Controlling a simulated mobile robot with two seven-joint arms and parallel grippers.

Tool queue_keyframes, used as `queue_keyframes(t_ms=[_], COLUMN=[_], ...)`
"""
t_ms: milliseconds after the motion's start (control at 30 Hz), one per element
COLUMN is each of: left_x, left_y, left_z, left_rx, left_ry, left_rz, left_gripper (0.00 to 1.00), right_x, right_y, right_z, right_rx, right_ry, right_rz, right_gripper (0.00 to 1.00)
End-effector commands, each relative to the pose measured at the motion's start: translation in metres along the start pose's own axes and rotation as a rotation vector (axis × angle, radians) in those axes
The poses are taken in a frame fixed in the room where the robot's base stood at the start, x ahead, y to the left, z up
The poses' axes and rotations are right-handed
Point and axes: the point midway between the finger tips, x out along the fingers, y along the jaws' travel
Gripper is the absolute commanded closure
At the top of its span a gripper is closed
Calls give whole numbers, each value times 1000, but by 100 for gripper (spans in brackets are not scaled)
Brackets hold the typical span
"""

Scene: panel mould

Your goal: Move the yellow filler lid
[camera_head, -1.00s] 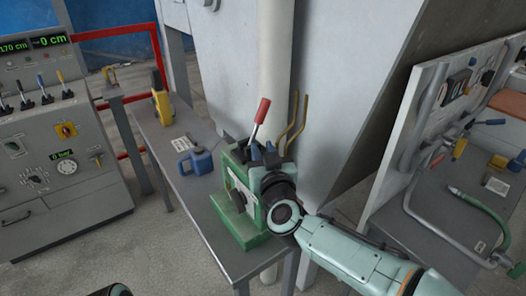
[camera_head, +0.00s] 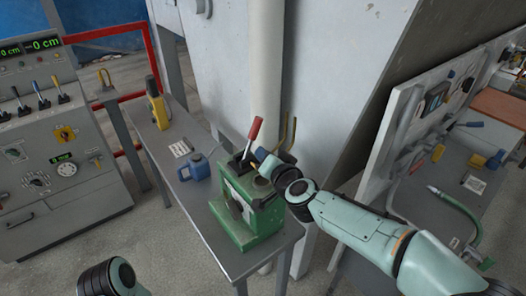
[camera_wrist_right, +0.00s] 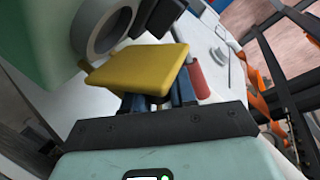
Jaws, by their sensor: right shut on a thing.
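The yellow filler lid (camera_wrist_right: 140,70) is a flat square plate in the right wrist view. My right gripper (camera_wrist_right: 158,98) is shut on it, with blue fingers below the plate. The lid is beside the grey round filler neck (camera_wrist_right: 104,32) of the green pump unit (camera_wrist_right: 35,40); whether they touch I cannot tell. In the head view the green pump unit (camera_head: 240,215) stands on the table with its red-handled lever (camera_head: 254,130) up. My right gripper (camera_head: 268,160) is behind its top right edge, and the lid is not discernible there. My left gripper is out of view.
A blue jug (camera_head: 197,168), a paper sheet (camera_head: 181,148) and a yellow device (camera_head: 157,105) are on the grey table (camera_head: 165,165). A grey wall and pipe (camera_head: 265,60) stand close behind the pump. A control cabinet (camera_head: 60,150) is at left, a tool bench (camera_head: 425,190) at right.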

Motion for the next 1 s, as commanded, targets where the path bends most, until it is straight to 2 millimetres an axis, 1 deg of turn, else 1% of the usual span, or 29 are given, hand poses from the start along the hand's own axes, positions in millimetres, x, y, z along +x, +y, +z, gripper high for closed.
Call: queue_keyframes(t_ms=[33, 100, 367, 700, 1000], left_x=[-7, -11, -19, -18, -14], left_y=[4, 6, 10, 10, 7], left_z=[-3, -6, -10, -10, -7], left_rx=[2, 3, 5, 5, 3], left_ry=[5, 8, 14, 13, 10], left_rz=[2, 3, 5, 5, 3], left_gripper=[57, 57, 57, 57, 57], right_x=[0, 1, 5, 11, 16], right_y=[-1, 2, 13, 28, 38], right_z=[-6, -8, -13, -16, -16], right_rx=[41, 103, 331, 628, 840], right_ry=[-15, -39, -133, -255, -344], right_rz=[-1, 0, 0, 0, 0], right_gripper=[100, 100, 100, 100, 100])
